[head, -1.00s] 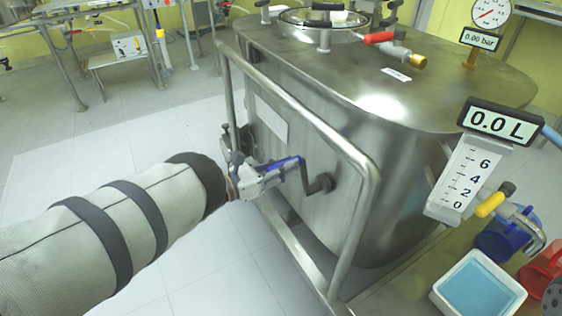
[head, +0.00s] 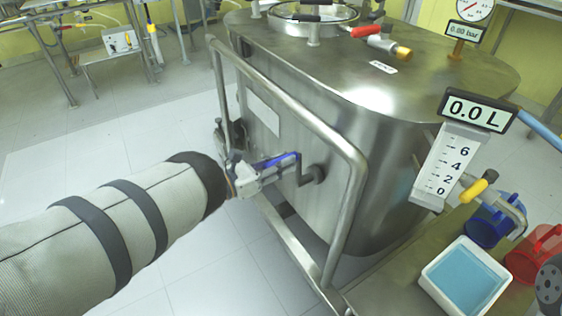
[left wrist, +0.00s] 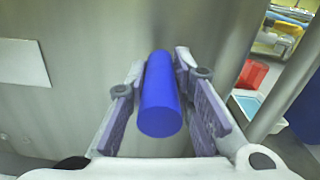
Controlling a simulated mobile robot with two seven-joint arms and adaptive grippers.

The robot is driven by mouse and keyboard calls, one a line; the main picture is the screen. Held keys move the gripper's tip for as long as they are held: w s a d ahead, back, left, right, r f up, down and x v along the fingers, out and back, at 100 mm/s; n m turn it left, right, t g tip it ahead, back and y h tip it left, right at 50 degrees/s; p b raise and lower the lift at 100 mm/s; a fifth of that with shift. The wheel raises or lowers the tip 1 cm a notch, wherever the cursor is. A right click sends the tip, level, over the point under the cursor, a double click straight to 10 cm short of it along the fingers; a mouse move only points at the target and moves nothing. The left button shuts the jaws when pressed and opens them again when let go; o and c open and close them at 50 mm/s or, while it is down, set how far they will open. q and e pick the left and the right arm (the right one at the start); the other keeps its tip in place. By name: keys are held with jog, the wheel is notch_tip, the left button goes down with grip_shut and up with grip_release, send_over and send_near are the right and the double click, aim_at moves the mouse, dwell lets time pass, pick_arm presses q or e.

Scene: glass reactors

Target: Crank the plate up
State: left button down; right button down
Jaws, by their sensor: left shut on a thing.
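A steel crank (head: 307,177) sticks out from the side of a big steel vessel (head: 330,120). Its blue handle (head: 284,159) points left towards my left gripper (head: 262,172), which reaches through the tube frame. The gripper is shut on the blue handle. In the left wrist view the handle (left wrist: 161,95) lies between the two fingers (left wrist: 165,110), its round end facing the camera. The crank's arm hangs from the handle end down to its hub, at the lower right. I cannot make out the plate to be raised.
A steel tube frame (head: 345,215) stands in front of the vessel, close to my left gripper. At the right are a level display (head: 472,111), a white tray of blue liquid (head: 432,276), a blue jug (head: 483,232) and a red jug (head: 533,252).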

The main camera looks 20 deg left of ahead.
pick_arm(q)
jog(key=c, duration=1.4)
grip_release()
jog(key=shift+d+r, duration=0.2)
jog(key=shift+r, duration=0.15)
jog(key=shift+s, duration=0.1)
jog(key=shift+a+f, duration=0.15)
jog(key=v, duration=1.1)
jog(key=shift+s+a, duration=0.25)
jog(key=shift+s, duration=0.1)
